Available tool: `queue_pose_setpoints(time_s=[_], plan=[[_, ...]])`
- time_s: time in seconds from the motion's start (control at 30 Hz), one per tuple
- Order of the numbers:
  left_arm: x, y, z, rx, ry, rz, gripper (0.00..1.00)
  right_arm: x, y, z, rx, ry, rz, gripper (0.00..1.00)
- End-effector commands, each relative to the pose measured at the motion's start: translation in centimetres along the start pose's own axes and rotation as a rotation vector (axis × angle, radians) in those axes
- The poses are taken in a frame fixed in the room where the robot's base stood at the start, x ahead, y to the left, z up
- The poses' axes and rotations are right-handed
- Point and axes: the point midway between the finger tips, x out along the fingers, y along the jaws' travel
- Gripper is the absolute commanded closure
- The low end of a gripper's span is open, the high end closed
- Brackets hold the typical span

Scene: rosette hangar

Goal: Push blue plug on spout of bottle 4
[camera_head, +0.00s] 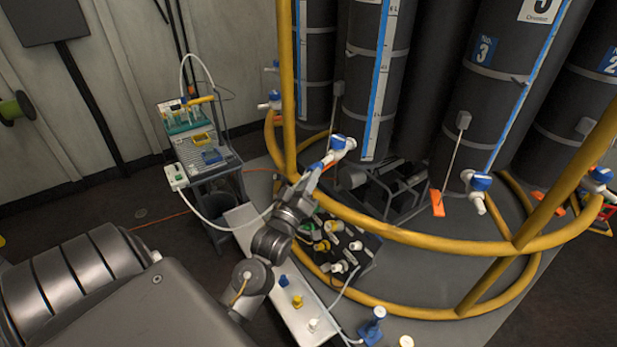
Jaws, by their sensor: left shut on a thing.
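A dark bottle (364,80) with a blue-and-white scale strip stands left of the bottle marked 3 (470,95); its own number is not readable. At its foot, a blue-and-white spout fitting (340,143) points toward the lower left. My left gripper (326,160) is right at this fitting, inside the yellow rail. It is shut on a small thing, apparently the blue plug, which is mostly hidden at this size. I cannot tell whether the plug touches the spout. My right gripper is not in view.
A yellow rail (430,237) rings the bottles. A white bench (262,240) with blue, yellow and white plugs lies below my left arm. A dark tray (366,262) holds several small fittings. An instrument cart (222,171) stands left.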

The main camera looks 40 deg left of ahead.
Motion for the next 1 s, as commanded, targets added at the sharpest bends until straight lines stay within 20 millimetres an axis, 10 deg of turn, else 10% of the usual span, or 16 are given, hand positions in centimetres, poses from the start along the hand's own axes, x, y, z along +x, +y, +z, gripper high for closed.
queue_pose_setpoints(time_s=[1.0], plan=[[-0.03, -0.04, 0.04, 0.0, -0.001, -0.001, 0.95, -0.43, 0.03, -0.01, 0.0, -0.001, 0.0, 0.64]])
